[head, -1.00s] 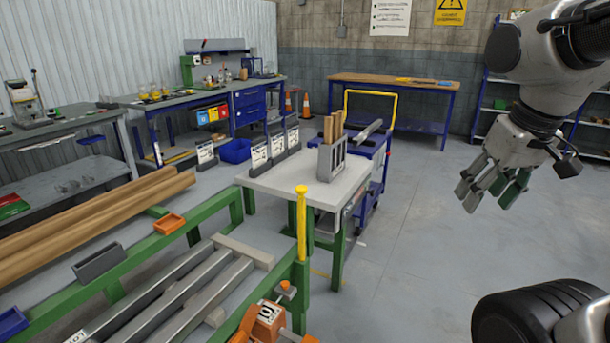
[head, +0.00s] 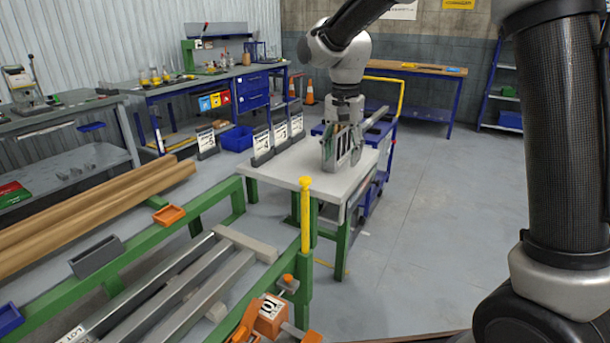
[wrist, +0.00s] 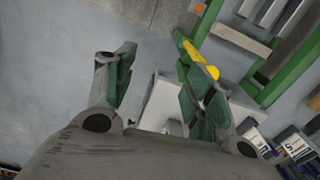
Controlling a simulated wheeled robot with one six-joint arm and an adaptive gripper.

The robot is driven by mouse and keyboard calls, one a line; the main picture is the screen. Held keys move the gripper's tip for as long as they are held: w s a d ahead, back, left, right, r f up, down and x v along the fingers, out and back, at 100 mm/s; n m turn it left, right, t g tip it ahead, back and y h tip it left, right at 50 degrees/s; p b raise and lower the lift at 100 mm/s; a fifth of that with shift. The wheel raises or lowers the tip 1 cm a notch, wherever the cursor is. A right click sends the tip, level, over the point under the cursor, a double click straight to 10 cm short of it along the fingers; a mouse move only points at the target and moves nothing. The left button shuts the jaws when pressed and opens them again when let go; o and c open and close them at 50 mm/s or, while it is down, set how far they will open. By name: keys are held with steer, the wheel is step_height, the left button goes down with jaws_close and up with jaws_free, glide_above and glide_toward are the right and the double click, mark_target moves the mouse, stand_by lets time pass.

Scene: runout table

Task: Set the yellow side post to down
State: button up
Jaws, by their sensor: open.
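The yellow side post (head: 305,215) stands upright at the near corner of the green runout frame (head: 268,277), with a wider round cap on top. In the wrist view the post (wrist: 201,60) shows as a slanting yellow bar, partly behind the right finger.
A pale-topped table (head: 290,176) stands just behind the post, with several label stands (head: 280,138) at its back left. Metal bars (head: 190,300) lie on the frame left of the post. An orange clamp (head: 265,315) sits in front. The floor at right is clear.

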mark_target(305, 178)
steer(key=w+a+f+m, duration=0.1)
steer(key=w+a+m, duration=0.3)
steer(key=a+m, duration=0.1)
steer(key=w+a+f+m, duration=0.1)
steer(key=w+a+m, duration=0.1)
steer(key=shift+w+a+f+m, duration=0.15)
steer(key=shift+a+f+m, duration=0.15)
steer(key=shift+a+f, duration=0.05)
steer(key=shift+w+a+m, duration=0.4)
steer(key=shift+a+m, duration=0.05)
steer(key=shift+m, duration=0.45)
steer(key=shift+f, duration=0.3)
step_height(305, 178, down, 7)
jaws_close()
